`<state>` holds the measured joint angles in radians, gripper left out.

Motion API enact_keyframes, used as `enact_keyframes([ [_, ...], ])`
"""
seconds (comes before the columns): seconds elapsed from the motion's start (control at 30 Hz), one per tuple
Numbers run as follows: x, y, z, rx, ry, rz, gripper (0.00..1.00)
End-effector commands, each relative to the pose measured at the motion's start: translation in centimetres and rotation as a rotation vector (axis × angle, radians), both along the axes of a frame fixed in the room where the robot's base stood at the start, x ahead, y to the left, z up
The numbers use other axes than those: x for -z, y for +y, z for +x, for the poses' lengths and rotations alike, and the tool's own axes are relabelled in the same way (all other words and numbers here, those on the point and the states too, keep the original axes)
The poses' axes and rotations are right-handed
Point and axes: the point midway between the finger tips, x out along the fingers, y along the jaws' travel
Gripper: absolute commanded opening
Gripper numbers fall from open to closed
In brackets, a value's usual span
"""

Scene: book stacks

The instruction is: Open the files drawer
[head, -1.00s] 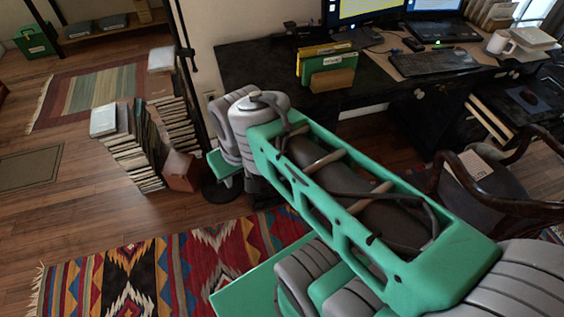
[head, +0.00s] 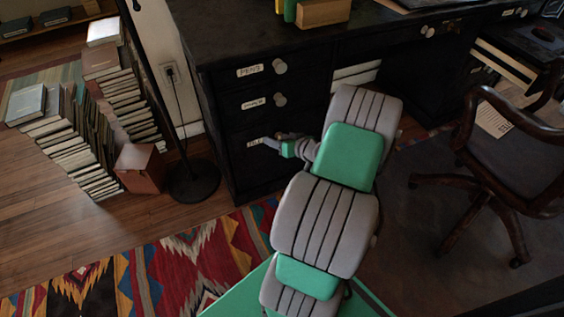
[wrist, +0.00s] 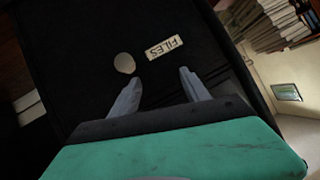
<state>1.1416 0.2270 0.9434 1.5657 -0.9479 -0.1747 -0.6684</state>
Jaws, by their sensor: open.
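The files drawer (head: 238,166) is the lowest labelled drawer in the black desk's left pedestal, and it looks shut. Its FILES label (wrist: 164,47) shows rotated in the wrist view, with the pale round knob (wrist: 125,63) just left of it. My gripper (wrist: 160,77) is open in front of the drawer face. Its left fingertip appears close to the knob, and the label lies ahead of the gap between the fingers. I cannot tell whether a finger touches the knob. In the head view my gripper (head: 279,143) hides the knob.
Two labelled drawers with knobs (head: 280,66) (head: 280,99) are above. A lamp base (head: 193,181) and stacked books (head: 75,140) stand left of the desk. A wooden chair (head: 490,150) stands at the right. A patterned rug (head: 180,265) lies in front.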

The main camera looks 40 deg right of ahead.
Motion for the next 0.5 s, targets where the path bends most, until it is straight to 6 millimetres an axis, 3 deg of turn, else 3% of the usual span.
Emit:
enact_keyframes([
  [0.03, 3.5, -1.9, -1.3, 0.061, -0.041, 0.006, 0.55],
  [0.1, 4.5, -3.5, -2.3, 0.115, -0.083, 0.002, 0.55],
  [0.2, 4.9, -4.3, -2.5, 0.143, -0.108, -0.002, 0.55],
  [0.5, 6.7, -5.0, 2.4, 0.138, -0.108, -0.004, 0.55],
])
